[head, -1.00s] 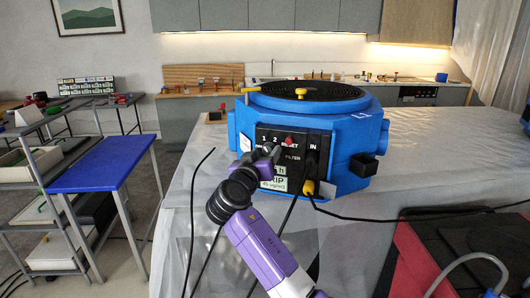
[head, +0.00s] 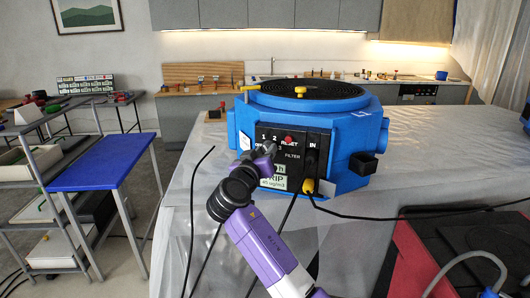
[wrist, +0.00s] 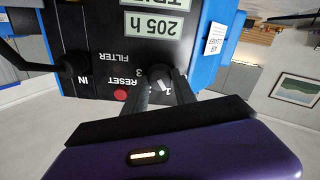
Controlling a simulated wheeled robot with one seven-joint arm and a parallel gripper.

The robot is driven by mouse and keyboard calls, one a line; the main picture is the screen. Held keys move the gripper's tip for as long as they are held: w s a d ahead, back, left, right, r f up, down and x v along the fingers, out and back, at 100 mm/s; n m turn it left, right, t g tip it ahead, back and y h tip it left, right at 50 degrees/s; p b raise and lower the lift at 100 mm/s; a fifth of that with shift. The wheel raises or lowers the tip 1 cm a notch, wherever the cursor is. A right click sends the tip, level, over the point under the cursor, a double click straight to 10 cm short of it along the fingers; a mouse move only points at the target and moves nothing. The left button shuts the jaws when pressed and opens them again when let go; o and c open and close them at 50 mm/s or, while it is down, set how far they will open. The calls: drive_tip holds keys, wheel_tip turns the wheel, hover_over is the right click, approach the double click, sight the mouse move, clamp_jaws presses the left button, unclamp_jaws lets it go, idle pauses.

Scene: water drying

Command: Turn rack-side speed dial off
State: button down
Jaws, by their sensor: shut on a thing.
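The blue machine (head: 345,180) stands on the plastic-covered table, with a black control panel (head: 305,146) on its front. The speed dial (wrist: 159,74) is a dark round knob with a pale pointer mark, beside the numbers 1 and 3; the panel appears upside down in the wrist view. My gripper (wrist: 157,88) has its two dark fingers on either side of the dial, shut on it. In the head view my gripper (head: 268,150) covers the dial at the panel's left part. The dial's exact setting is hard to read.
A red reset button (wrist: 120,95) is close beside the fingers. A black plug and cable (wrist: 72,68) sit at the IN socket. A blue-topped stand (head: 105,162) is at left, a red case (head: 430,260) at lower right.

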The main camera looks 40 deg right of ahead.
drive_tip(key=n+p, duration=0.2)
drive_tip(key=n, duration=0.4)
drive_tip(key=shift+r+n, duration=0.1)
drive_tip(key=shift+n, duration=0.2)
drive_tip(key=shift+n+p, duration=1.35)
drive_tip(key=shift+n, duration=0.95)
drive_tip(key=c, duration=1)
unclamp_jaws()
drive_tip(key=shift+a, duration=0.1)
